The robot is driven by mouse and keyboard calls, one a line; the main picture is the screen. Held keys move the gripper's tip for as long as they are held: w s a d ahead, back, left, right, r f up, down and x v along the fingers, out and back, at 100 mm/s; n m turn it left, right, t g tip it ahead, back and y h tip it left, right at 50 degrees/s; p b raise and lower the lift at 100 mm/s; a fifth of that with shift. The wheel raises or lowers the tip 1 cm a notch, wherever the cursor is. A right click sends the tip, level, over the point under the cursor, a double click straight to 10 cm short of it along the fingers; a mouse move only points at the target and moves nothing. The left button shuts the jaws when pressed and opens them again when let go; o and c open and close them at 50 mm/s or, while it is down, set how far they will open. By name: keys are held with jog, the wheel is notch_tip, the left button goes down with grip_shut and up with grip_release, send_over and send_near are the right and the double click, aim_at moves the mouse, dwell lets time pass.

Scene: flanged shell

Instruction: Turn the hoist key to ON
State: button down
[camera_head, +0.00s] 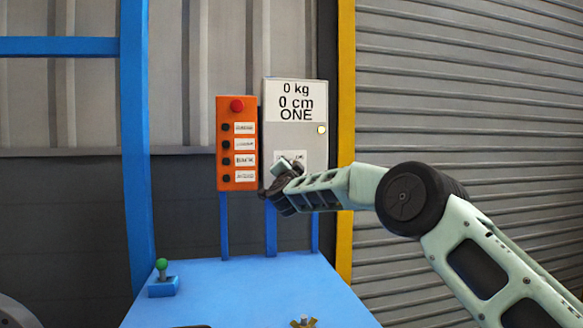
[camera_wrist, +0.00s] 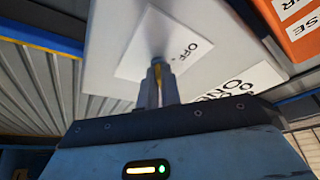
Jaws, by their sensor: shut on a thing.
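The grey control box (camera_head: 312,143) stands at the back of the blue stand, with a white display reading 0 kg, 0 cm, ONE. My gripper (camera_head: 281,174) is at its lower front and hides the key there. In the wrist view my gripper's fingers (camera_wrist: 157,82) are shut on the hoist key (camera_wrist: 158,73), of which a thin yellowish part shows between them. The key sits at a white label plate (camera_wrist: 140,50) with OFF printed to its right. The ON mark cannot be read. Which way the key points is not clear.
An orange button box (camera_head: 237,175) with a red button stands just left of the grey box. A round lamp (camera_head: 321,129) glows pale yellow. A green-topped lever (camera_head: 162,266) stands on the blue table (camera_head: 230,285). A blue post (camera_head: 135,150) rises at left.

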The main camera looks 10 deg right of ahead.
jog(key=shift+r, duration=0.2)
jog(key=c, duration=1.6)
grip_release()
jog(key=shift+f, duration=0.1)
jog(key=shift+f, duration=0.1)
jog(key=b+v, duration=0.3)
jog(key=v, duration=1.4)
jog(key=shift+s, duration=0.15)
